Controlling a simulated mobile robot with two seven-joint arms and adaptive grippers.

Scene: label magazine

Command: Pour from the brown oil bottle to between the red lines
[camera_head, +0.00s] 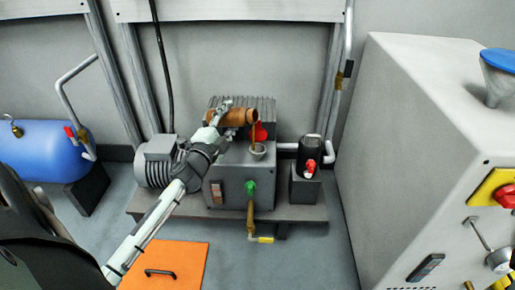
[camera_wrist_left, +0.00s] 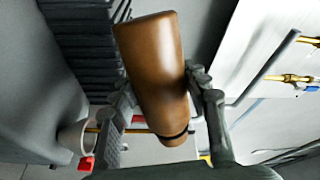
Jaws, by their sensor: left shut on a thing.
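The brown oil bottle (camera_head: 238,117) lies tipped almost level above the grey pump unit (camera_head: 230,178), its mouth to the right. A thin amber stream falls from the mouth into the small filler cup (camera_head: 258,151) on the pump's top. My left gripper (camera_head: 221,121) is shut around the bottle. In the left wrist view, the bottle (camera_wrist_left: 155,75) sits between the two fingers (camera_wrist_left: 165,98), and the amber stream reaches the pale cup (camera_wrist_left: 74,138). A small brownish window (camera_head: 217,192) shows on the pump's front; its level and any red lines are too small to read. My right gripper is out of view.
A red cap (camera_head: 260,132) stands behind the cup. A black unit with a red knob (camera_head: 309,165) stands to the right, before a large grey cabinet (camera_head: 420,150). An orange floor panel (camera_head: 180,265) lies in front.

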